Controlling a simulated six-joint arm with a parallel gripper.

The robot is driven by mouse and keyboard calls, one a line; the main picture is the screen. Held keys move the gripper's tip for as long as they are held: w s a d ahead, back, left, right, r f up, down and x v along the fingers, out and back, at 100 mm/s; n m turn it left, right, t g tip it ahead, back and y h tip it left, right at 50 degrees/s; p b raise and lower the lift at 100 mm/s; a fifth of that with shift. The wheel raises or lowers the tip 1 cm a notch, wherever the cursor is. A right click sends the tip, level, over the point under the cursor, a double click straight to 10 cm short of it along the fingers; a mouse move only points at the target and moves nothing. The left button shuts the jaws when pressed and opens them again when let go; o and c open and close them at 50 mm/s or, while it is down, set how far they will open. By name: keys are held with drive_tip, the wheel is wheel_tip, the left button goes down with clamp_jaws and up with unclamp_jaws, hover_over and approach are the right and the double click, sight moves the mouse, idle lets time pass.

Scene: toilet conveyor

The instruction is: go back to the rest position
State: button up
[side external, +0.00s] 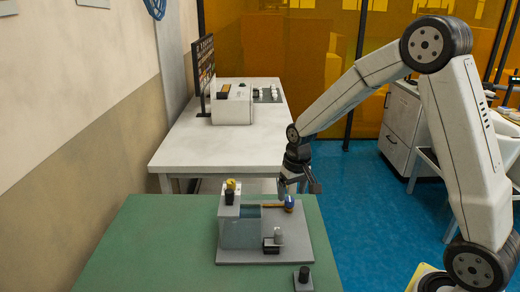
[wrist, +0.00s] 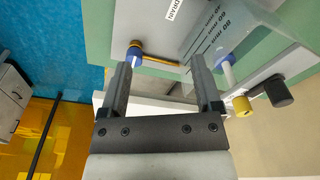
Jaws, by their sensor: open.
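My gripper (side external: 299,190) hangs above the right back part of the fixture on the green table, at the end of my raised arm. In the wrist view its two fingers (wrist: 161,65) are apart, with nothing held between them. A blue piece with a yellow-orange end (side external: 289,203) is just below the gripper on the fixture; it also shows in the wrist view (wrist: 134,52) near the left fingertip. I cannot tell the exact gap between them.
The grey fixture (side external: 240,234) stands on a grey base plate (side external: 300,247), with a yellow and black part (side external: 230,190) on top. A small black part (side external: 303,276) is at the front of the green table (side external: 150,235). A white table (side external: 190,138) stands behind.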

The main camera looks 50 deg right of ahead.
drive_tip(key=s+a+n, duration=0.1)
drive_tip(key=s+a, duration=0.3)
drive_tip(key=s, duration=0.3)
drive_tip(key=s+a+n+t, duration=0.1)
drive_tip(key=s+a+n, duration=0.1)
drive_tip(key=s, duration=0.5)
drive_tip(key=shift+a+r+n, duration=0.2)
drive_tip(key=shift+a+n, duration=0.1)
drive_tip(key=shift+a, duration=0.55)
